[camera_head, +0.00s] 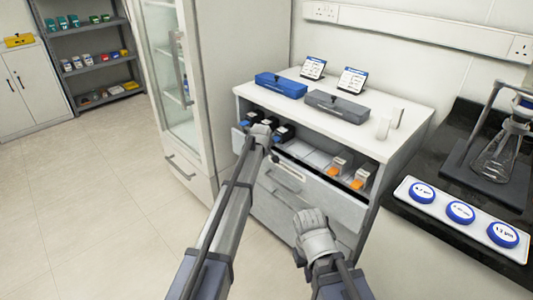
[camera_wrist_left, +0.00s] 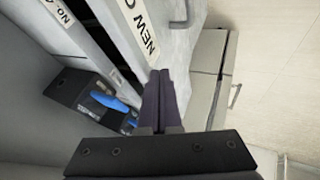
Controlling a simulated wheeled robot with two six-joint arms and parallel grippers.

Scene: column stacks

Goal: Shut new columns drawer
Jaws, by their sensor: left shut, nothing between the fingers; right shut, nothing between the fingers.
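The drawer under the white worktop stands open in the head view, with its grey front (camera_head: 318,197) facing me. Dark boxes with blue parts (camera_head: 284,133) are inside at the left, and orange-and-white boxes (camera_head: 338,165) at the right. My left gripper (camera_head: 262,130) is at the drawer's left part. In the left wrist view its shut, empty fingers (camera_wrist_left: 163,78) are close beside a label reading "NEW C" (camera_wrist_left: 140,25); I cannot tell whether they touch. My right gripper (camera_head: 311,217) is shut and empty, in front of the lower cabinet front.
A blue case (camera_head: 281,85) and a grey case (camera_head: 337,106) lie on the worktop (camera_head: 255,88). A tall glass-door cabinet (camera_head: 195,165) stands at the left. A dark bench (camera_head: 398,205) with a tray is at the right. The floor at the left is clear.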

